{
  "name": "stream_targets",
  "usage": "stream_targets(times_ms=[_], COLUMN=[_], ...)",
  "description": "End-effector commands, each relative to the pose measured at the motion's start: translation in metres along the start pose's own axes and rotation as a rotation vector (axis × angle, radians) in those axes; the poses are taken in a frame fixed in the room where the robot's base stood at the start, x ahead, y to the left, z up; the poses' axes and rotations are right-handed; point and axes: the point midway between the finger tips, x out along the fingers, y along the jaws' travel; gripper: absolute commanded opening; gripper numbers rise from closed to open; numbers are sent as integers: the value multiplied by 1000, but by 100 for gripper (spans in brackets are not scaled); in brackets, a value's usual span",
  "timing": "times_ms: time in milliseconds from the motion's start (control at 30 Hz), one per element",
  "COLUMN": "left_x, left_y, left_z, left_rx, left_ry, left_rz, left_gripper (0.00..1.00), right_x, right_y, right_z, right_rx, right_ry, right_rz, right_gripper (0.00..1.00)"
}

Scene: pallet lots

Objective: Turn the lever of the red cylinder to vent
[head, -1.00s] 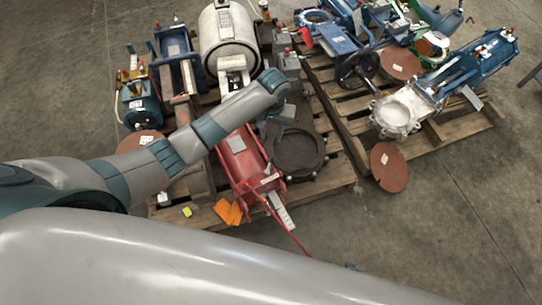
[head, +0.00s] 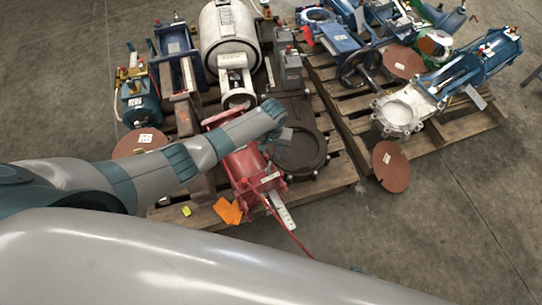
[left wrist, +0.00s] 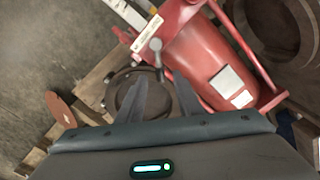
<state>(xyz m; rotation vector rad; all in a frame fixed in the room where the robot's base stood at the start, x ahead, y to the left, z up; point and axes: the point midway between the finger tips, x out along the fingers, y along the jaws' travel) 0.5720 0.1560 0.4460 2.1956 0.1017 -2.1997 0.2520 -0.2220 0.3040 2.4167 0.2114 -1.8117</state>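The red cylinder (head: 247,170) lies on the left pallet, partly covered by my left arm in the head view. It also fills the upper middle of the left wrist view (left wrist: 205,58). A grey lever with a round knob (left wrist: 156,45) shows beside the cylinder's end there, just beyond my fingertips. My left gripper (left wrist: 161,78) has its two fingers apart with nothing clearly between them; the lever's knob is ahead of the gap. In the head view the left gripper (head: 281,138) is small and partly hidden, above the cylinder. My right gripper is not in view.
The wooden left pallet (head: 336,178) also carries a white tank (head: 229,45), a dark round-flanged casting (head: 300,150) and orange tags (head: 227,211). A second pallet (head: 455,128) holds blue and white valves. A brown disc (head: 390,166) leans at its edge. Concrete floor is clear at right.

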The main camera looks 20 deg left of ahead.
Motion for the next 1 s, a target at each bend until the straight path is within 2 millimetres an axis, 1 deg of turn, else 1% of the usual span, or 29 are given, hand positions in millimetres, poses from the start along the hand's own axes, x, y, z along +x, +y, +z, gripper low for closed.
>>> stream_targets(times_ms=[33, 100, 233, 400, 667, 700, 800, 1000], left_x=[9, 18, 28, 33, 33, 33, 33, 33], left_y=[-1, -1, 0, 0, 0, 0, 0, -1], left_z=[0, 0, 0, 0, 0, 0, 0, 0], left_rx=[-1, -2, -1, -1, -1, -1, -1, -2], left_ry=[-1, -1, 0, 1, 1, 1, 1, 1], left_rz=[-1, -1, -1, 0, 0, 0, 0, 0], left_gripper=[33, 33, 33, 33, 33, 23, 0, 0], right_x=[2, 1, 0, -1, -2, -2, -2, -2], right_y=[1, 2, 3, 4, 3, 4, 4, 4], right_z=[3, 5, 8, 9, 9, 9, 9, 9], right_rx=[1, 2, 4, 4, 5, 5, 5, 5], right_ry=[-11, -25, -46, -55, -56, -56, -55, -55], right_rz=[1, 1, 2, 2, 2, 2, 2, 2], right_gripper=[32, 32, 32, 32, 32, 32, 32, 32])
